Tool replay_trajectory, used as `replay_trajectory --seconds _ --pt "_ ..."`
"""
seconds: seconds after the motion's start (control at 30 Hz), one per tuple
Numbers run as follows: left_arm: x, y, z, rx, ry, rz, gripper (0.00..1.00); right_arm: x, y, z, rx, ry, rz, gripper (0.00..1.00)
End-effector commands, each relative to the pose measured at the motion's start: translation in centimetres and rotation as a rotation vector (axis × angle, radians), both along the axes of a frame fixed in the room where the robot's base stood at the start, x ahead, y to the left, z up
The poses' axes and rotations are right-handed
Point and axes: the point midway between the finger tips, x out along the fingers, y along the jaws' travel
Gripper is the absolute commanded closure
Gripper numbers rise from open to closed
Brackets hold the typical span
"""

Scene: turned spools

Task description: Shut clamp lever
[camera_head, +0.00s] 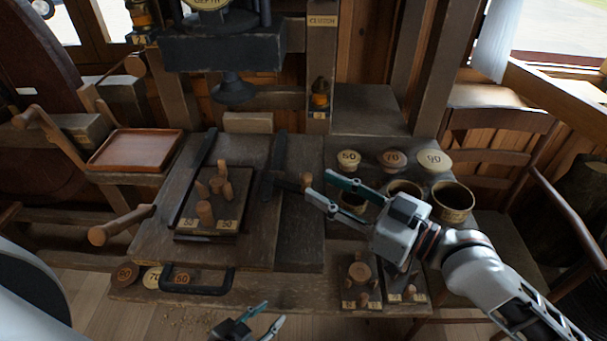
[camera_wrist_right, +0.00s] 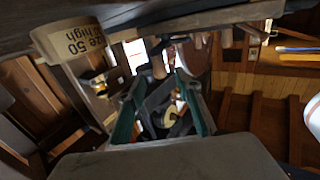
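A dark bar (camera_head: 272,165) lies along the right side of the work board, and a short lever with a wooden knob (camera_head: 306,180) sticks out from it to the right. This looks like the clamp lever. My right gripper (camera_head: 321,186) is open, with its two fingertips just right of the knob and apart from each other. In the right wrist view the fingers (camera_wrist_right: 163,100) are also spread; I cannot tell whether they touch the knob. My left gripper (camera_head: 273,313) is open and empty at the bottom, in front of the bench edge.
A dark block with several wooden pegs (camera_head: 207,210) sits on the board. A cup marked size 50 (camera_wrist_right: 80,42) shows in the wrist view. Cups (camera_head: 452,201) stand right of my right gripper. A wooden handle (camera_head: 120,225) juts left. A tray (camera_head: 135,150) is at back left.

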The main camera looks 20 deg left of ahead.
Motion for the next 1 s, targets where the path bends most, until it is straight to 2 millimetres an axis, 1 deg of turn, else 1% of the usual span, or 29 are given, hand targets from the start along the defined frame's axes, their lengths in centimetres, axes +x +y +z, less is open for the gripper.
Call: replay_trajectory --seconds 0.03,0.1,0.33,0.5,0.73,0.77,0.8,0.87,0.9,1.0 --pt "0.1 0.0 0.3 -0.001 -0.002 0.0 0.67 0.2 0.9 0.2 0.003 -0.001 0.001 0.66" --pt "0.1 0.0 0.5 -0.001 -0.003 0.0 0.67 0.6 1.9 0.2 0.002 -0.001 0.0 0.66" --pt "0.1 0.0 0.8 0.0 -0.004 0.0 0.67 1.5 4.3 0.1 0.001 0.0 0.0 0.66" --pt "0.2 0.1 0.9 0.001 -0.005 0.0 0.67 1.7 5.0 0.0 -0.001 -0.001 -0.001 0.66" --pt "0.1 0.1 0.8 0.002 -0.005 -0.001 0.67 1.7 5.0 0.0 -0.001 -0.001 -0.001 0.66" --pt "0.1 0.1 0.8 0.002 -0.005 -0.001 0.67 1.7 5.0 0.0 -0.001 -0.001 -0.001 0.71" --pt "0.1 0.1 0.8 0.002 -0.005 -0.001 0.67 1.7 5.0 0.0 -0.001 -0.001 -0.001 0.81" --pt "0.1 0.1 0.8 0.002 -0.005 -0.001 0.67 1.7 5.0 0.0 -0.001 -0.001 -0.001 0.97" --pt "0.1 0.1 0.8 0.003 -0.005 -0.001 0.67 1.7 5.0 0.0 -0.001 -0.001 -0.001 1.0" --pt "0.1 0.1 0.8 0.003 -0.004 -0.001 0.67 1.7 5.0 0.0 -0.001 -0.001 -0.001 1.0"
